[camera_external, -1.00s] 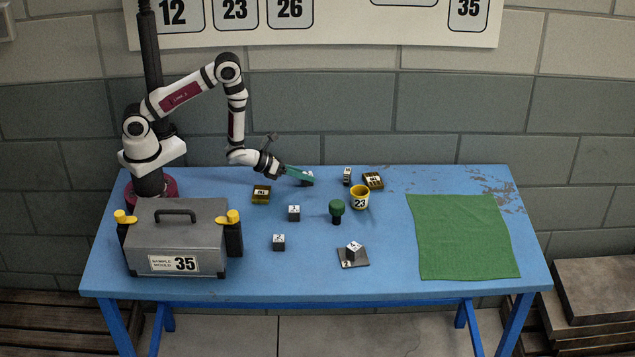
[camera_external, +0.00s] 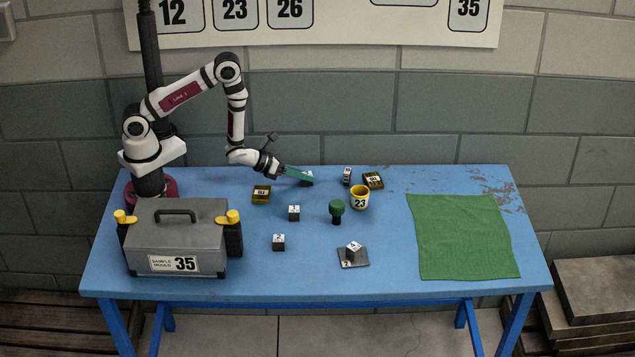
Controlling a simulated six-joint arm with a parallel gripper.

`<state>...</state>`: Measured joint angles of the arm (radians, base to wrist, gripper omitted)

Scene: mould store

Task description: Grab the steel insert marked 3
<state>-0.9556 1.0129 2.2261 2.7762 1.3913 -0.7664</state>
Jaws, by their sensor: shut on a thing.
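My gripper (camera_external: 302,174), with green fingers, reaches down at the back of the blue table, left of centre. It is shut on a small dark steel insert with a pale top (camera_external: 308,182), at table level. The fingers partly cover this insert, and I cannot read its mark. Similar small inserts stand at the middle left (camera_external: 294,213), nearer the front (camera_external: 279,243) and at the back (camera_external: 347,176). Another insert (camera_external: 353,249) sits on a dark plate marked 2 (camera_external: 347,264). The marks on the inserts are too small to read surely.
Brass-coloured blocks lie left (camera_external: 261,195) and right (camera_external: 373,180) of my gripper. A yellow cup marked 23 (camera_external: 359,200) and a green-topped knob (camera_external: 336,208) stand mid-table. A grey case marked 35 (camera_external: 175,235) fills the front left. A green cloth (camera_external: 463,237) lies right.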

